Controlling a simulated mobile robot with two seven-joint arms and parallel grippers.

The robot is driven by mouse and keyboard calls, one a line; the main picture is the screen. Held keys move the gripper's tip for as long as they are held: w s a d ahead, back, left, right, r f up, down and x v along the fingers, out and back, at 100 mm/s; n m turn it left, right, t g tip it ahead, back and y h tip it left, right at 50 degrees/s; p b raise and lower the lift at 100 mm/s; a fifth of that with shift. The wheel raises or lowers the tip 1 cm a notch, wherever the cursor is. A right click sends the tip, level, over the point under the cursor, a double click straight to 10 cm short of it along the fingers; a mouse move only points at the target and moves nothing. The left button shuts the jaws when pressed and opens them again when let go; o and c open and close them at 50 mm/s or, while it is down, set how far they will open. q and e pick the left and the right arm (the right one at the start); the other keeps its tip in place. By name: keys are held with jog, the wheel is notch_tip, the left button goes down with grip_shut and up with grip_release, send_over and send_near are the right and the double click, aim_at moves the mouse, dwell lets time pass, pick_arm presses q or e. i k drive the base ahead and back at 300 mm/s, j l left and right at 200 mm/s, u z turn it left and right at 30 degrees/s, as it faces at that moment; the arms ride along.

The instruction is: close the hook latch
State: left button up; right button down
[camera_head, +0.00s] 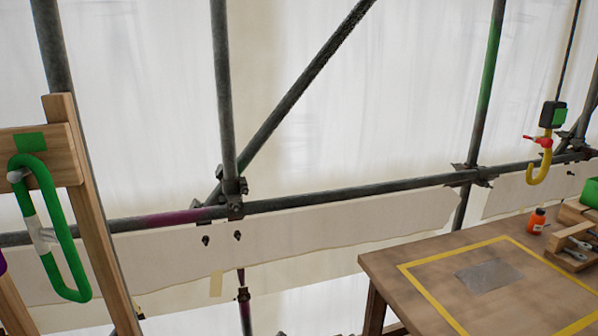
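A yellow hook (541,165) hangs at the upper right below a dark block with a green face (553,115). A small red latch (541,142) sits at the upper part of the hook and sticks out to its left. It is too small to tell exactly how the latch stands against the hook tip. Neither of my grippers shows in the head view.
A green carabiner (72,270) hangs on a wooden stand (95,210) at the left. Scaffold tubes (330,195) cross the middle. A wooden table (420,264) with a taped yellow outline stands at the lower right. An orange bottle (537,220) stands on it.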

aim_at(547, 143)
jog(key=z, duration=1.25)
